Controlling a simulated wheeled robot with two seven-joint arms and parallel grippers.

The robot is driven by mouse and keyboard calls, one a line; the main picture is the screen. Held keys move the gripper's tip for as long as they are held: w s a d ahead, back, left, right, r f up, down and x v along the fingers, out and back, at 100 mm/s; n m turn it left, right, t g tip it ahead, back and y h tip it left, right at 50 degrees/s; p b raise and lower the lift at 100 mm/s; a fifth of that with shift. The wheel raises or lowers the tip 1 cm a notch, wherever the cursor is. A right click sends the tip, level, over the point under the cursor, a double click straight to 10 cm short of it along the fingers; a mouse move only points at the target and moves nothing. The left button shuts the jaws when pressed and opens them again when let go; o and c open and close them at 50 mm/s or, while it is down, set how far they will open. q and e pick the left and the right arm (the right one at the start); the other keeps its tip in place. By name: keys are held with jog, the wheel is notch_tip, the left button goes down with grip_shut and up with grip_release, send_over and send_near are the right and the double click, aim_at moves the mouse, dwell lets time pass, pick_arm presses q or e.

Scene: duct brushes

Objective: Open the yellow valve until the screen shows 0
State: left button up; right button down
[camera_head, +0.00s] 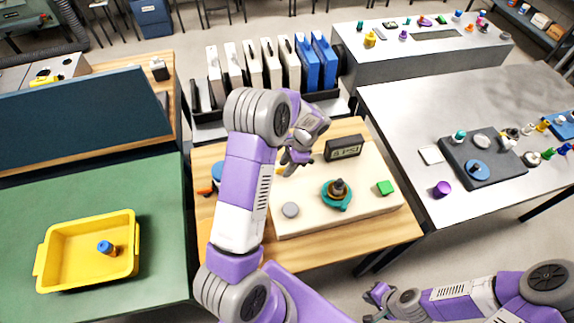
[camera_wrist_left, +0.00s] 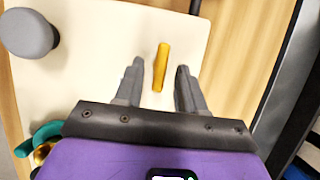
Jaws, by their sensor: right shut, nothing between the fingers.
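The yellow valve (camera_wrist_left: 161,67) shows as a narrow upright handle on the cream board in the left wrist view. In the head view, only a bit of yellow (camera_head: 281,171) shows beside my left gripper (camera_head: 291,164). In the wrist view, my left gripper (camera_wrist_left: 160,75) is open, with one finger on each side of the handle and visible gaps between. Whether the fingers are down at its height is unclear. The dark screen (camera_head: 344,148) stands at the board's back and seems to read 6 PSI. My right gripper (camera_head: 374,295) is shut and empty at the lower right.
The cream board (camera_head: 303,218) carries a grey knob (camera_head: 290,210), a teal valve (camera_head: 337,195) and a green block (camera_head: 385,188). A yellow tray (camera_head: 60,284) stands on the green table at left. A metal table (camera_head: 400,120) with small parts stands at right.

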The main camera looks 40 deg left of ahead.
pick_arm(q)
grip_shut()
